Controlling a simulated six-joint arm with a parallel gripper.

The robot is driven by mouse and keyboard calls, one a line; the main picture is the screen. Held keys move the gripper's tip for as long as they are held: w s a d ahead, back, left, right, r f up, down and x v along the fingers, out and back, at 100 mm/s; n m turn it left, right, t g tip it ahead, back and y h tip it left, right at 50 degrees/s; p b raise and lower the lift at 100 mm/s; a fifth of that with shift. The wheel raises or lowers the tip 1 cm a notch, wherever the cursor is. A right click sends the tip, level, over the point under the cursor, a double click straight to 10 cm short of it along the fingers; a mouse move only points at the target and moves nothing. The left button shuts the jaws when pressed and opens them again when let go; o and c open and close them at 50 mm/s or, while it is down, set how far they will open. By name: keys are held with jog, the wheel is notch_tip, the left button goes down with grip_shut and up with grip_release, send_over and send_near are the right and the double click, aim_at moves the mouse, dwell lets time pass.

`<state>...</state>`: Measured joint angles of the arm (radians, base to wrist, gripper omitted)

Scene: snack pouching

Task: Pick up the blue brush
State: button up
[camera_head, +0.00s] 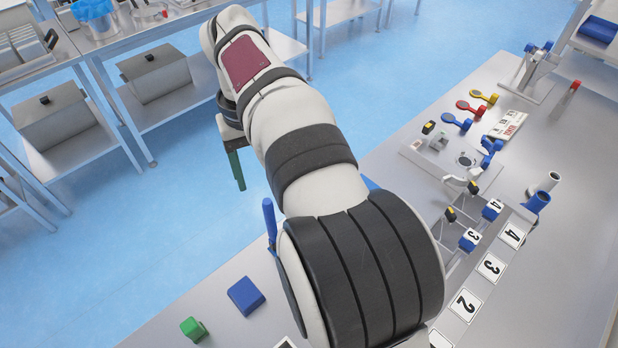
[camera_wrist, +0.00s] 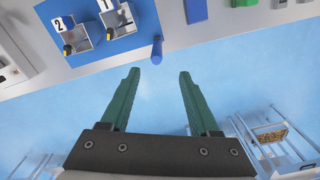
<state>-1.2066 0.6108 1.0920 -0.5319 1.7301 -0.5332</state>
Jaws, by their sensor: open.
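A slim blue handle (camera_head: 269,222), which looks like the blue brush, sticks out by the table edge left of my arm in the head view. It also shows in the wrist view (camera_wrist: 157,50), at the table edge beyond the fingertips; its brush end cannot be made out. My gripper (camera_head: 237,172) has green fingers and hangs out past the table edge, above the floor. In the wrist view my gripper (camera_wrist: 158,76) is open and empty, with its fingers apart and the handle in line with the gap, not touching it.
A blue block (camera_head: 245,296) and a green block (camera_head: 194,329) lie on the near table. The wrist view shows metal bins (camera_wrist: 80,38) on a blue mat (camera_wrist: 62,12). Metal shelves with grey boxes (camera_head: 155,75) stand across the aisle. The blue floor (camera_head: 190,215) between is clear.

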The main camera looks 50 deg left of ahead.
jog(key=f, duration=1.5)
jog(key=shift+w+a+f, duration=0.1)
jog(key=shift+w+f, duration=0.1)
jog(key=shift+w, duration=0.15)
grip_shut()
